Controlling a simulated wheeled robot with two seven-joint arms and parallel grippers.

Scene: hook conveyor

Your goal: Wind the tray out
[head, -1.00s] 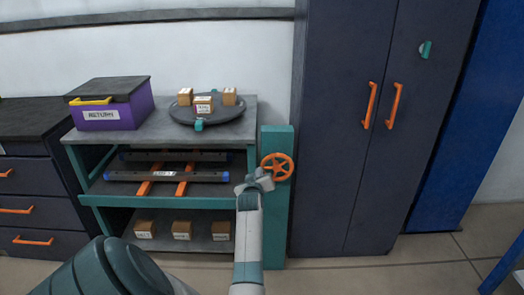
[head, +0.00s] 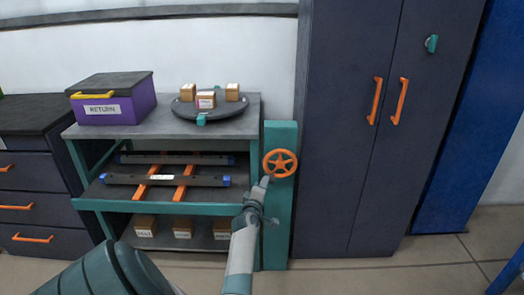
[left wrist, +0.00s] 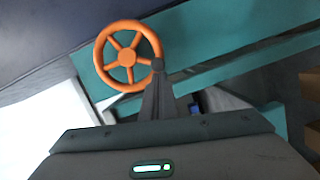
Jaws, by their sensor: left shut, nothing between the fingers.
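The orange five-spoked handwheel (head: 280,163) is on the front of the teal post at the right end of the workbench. It also shows in the left wrist view (left wrist: 127,57). My left gripper (head: 265,182) is shut and empty, its tip at the lower left of the wheel's rim. In the left wrist view its narrow fingers (left wrist: 158,82) end beside a dark knob at the rim's right side; I cannot tell whether they touch. The tray (head: 108,191) appears to be the grey middle level, carrying dark bars with blue ends (head: 165,179). My right gripper is not in view.
A round dark turntable (head: 232,109) with small boxes and a purple RETURN box (head: 120,108) stand on the bench top. Several boxes (head: 182,228) sit on the lower shelf. A tall dark cabinet (head: 345,190) stands close right of the post.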

